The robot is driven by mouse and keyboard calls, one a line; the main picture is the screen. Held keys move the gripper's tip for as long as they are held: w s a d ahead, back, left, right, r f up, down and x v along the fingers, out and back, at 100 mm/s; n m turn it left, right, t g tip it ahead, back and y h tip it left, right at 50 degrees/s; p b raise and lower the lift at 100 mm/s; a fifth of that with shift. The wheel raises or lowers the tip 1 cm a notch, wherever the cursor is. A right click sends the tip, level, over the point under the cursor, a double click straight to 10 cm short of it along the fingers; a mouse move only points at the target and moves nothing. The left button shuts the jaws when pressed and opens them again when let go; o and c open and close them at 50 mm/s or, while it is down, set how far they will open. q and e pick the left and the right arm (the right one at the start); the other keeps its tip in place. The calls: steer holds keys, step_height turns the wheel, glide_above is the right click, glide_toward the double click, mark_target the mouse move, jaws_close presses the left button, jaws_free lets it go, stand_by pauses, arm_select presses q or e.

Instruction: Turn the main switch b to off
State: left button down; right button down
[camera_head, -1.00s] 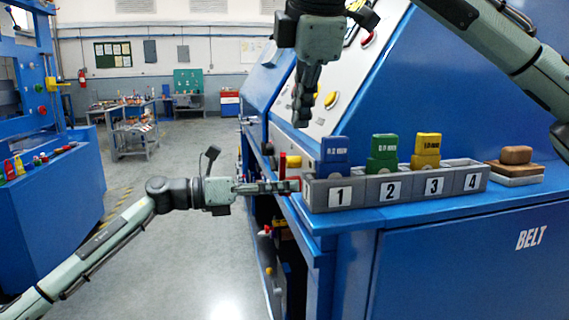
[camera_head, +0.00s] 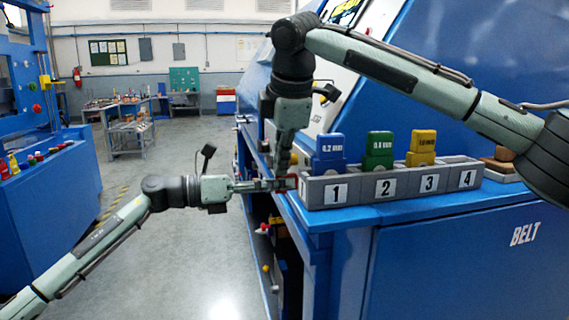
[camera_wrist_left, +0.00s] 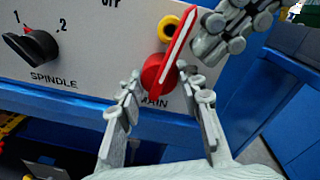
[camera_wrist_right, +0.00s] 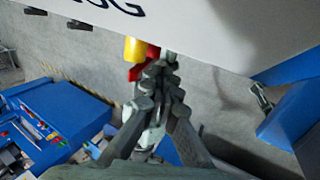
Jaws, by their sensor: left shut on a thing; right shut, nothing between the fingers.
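The main switch (camera_wrist_left: 160,72) is a red rotary switch with a white line along its handle, on a pale panel above a partly covered "MAIN" label. Its handle points up and slightly right in the left wrist view. My left gripper (camera_head: 290,184) is shut on the switch; in the left wrist view its fingers (camera_wrist_left: 165,108) lie on either side of the red base. My right gripper (camera_head: 283,170) is shut and empty, pointing down just above the left one. Its fingertips (camera_wrist_left: 207,48) are close beside the handle; I cannot tell if they touch.
A black spindle knob (camera_wrist_left: 40,45) sits left of the switch, and a yellow part (camera_wrist_left: 168,29) is behind the handle. A grey numbered rack (camera_head: 360,188) with blue, green and yellow blocks stands on the blue machine ledge. The floor (camera_head: 190,255) left of the machine is clear.

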arm_select(q)
steer(key=shift+r, duration=0.15)
steer(key=shift+d+r, duration=0.1)
stand_by(0.5)
steer(key=c, duration=1.3)
jaws_free()
steer(key=o, duration=0.3)
steer(key=shift+a+f, duration=0.2)
